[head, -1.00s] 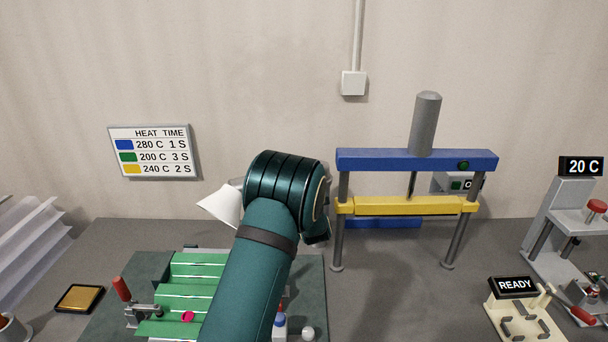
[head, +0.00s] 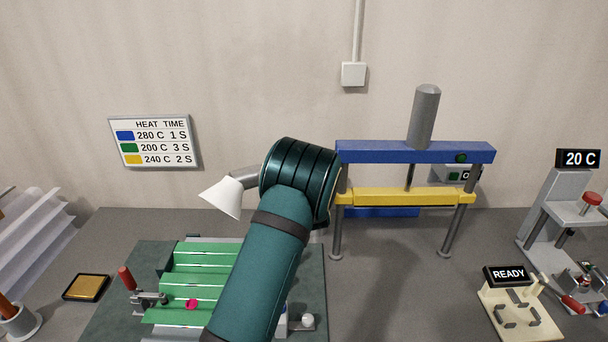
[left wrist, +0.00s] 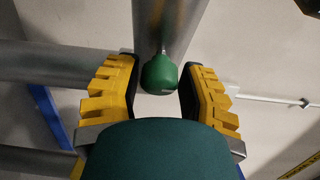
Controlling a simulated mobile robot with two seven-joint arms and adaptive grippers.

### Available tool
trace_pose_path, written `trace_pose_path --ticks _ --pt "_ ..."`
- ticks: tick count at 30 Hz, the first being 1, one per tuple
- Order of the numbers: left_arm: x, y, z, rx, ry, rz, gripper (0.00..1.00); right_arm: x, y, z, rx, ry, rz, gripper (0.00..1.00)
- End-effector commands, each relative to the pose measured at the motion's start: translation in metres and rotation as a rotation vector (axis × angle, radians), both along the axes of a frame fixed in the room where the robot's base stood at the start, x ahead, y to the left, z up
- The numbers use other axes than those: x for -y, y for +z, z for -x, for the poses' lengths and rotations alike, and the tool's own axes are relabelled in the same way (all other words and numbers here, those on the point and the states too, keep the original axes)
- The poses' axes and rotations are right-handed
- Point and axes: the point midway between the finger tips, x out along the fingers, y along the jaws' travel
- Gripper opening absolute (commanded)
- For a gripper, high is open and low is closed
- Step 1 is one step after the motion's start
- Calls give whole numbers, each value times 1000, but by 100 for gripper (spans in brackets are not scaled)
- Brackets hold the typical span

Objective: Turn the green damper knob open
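In the left wrist view a green knob (left wrist: 160,76) hangs from a small stem at a grey metal tube (left wrist: 165,25). My left gripper (left wrist: 160,88) is open, with its yellow, dark-padded fingers on either side of the knob. Narrow gaps show at both sides, so I see no clear grip. In the head view a white cone hood (head: 222,196) on a grey pipe shows left of my arm's wrist. My left arm hides the left gripper and the green knob there. My right gripper is not in view.
A press with a blue top beam (head: 390,152) and yellow bar (head: 410,197) stands right of my arm. A green ribbed sheet (head: 200,258) lies below left. A READY stand (head: 520,312) is at the lower right. Bare table lies between press and stand.

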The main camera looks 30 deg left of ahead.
Motion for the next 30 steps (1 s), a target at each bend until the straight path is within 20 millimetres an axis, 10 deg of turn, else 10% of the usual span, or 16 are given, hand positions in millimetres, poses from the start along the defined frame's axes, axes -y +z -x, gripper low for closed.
trace_pose_path --ticks 14,30 --pt "5 0 5 -2 -1 3 63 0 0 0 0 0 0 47" --pt "64 0 78 -1 -1 2 63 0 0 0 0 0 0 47"
